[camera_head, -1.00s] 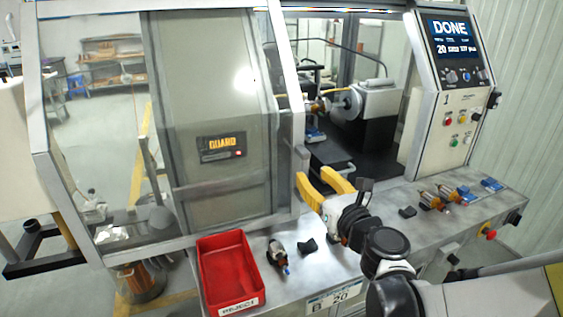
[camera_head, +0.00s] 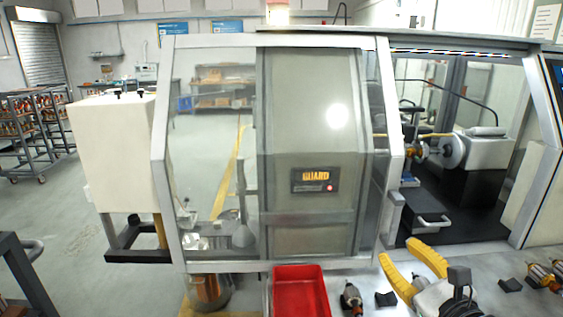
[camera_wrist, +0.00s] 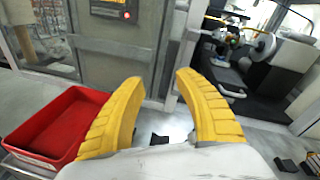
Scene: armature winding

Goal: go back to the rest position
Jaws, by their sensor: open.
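My gripper (camera_head: 408,266) has yellow fingers and is at the lower right of the head view, above the metal counter in front of the winding machine. In the wrist view its two fingers (camera_wrist: 158,82) are spread apart with nothing between them. The machine's sliding guard door (camera_head: 310,130) is to the left of the gripper. The machine's open bay, with an armature (camera_head: 420,150) at the chuck, is behind and right of it. The gripper is outside the bay.
A red bin (camera_head: 300,293) stands at the counter's front left of the gripper. An armature (camera_head: 352,298) and a black cradle (camera_head: 386,299) are beside it. More armatures (camera_head: 543,275) and another black cradle (camera_head: 510,285) lie to the right. A rack (camera_head: 35,125) stands far left.

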